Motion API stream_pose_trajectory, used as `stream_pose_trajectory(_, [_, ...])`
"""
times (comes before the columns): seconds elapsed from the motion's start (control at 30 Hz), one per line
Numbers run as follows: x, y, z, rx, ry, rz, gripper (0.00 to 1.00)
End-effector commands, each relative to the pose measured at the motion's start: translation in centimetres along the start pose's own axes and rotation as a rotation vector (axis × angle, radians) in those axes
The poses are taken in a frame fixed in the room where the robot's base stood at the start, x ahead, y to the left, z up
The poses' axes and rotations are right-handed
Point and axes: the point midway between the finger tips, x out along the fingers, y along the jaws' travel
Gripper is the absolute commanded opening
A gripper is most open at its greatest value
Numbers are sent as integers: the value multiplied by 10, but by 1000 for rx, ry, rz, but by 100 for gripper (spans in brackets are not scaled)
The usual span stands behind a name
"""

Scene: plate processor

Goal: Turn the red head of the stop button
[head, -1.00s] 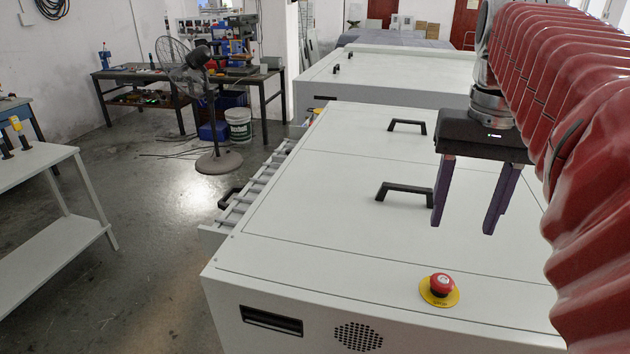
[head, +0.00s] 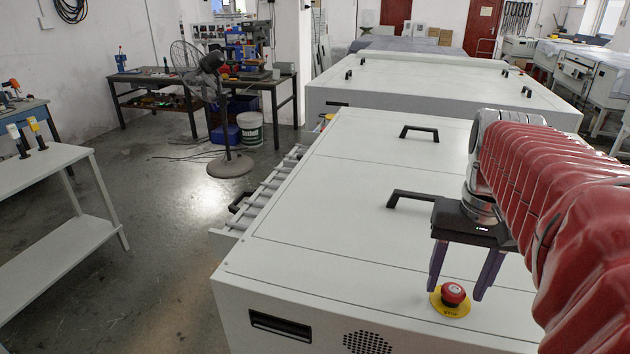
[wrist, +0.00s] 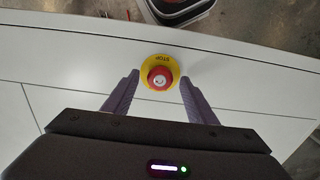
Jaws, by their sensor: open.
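The stop button has a red round head (head: 453,293) on a yellow disc (head: 437,304) on the white machine's top, near its front edge. In the wrist view the red head (wrist: 160,78) lies between and slightly beyond the tips of my two purple fingers, with the yellow disc (wrist: 160,59) around it. My gripper (head: 455,290) points down and is open, with one finger on each side of the button. It also shows in the wrist view (wrist: 160,82). I see no finger touching the head. How high the tips are above the machine's top is hard to tell.
The white machine top (head: 330,220) is flat and mostly clear. Two black handles stand on it, the nearer handle (head: 420,197) just behind my gripper. A white table (head: 50,180) and a fan (head: 215,100) stand on the left.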

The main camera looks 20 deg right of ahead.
Motion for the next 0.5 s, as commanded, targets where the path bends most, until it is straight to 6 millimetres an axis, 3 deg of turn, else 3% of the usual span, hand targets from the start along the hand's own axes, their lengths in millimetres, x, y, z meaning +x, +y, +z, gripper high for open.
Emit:
stream_pose_trajectory(0.27, [1,0,0,-1,0,0,51])
stream_pose_trajectory(0.5, [1,0,0,-1,0,0,34])
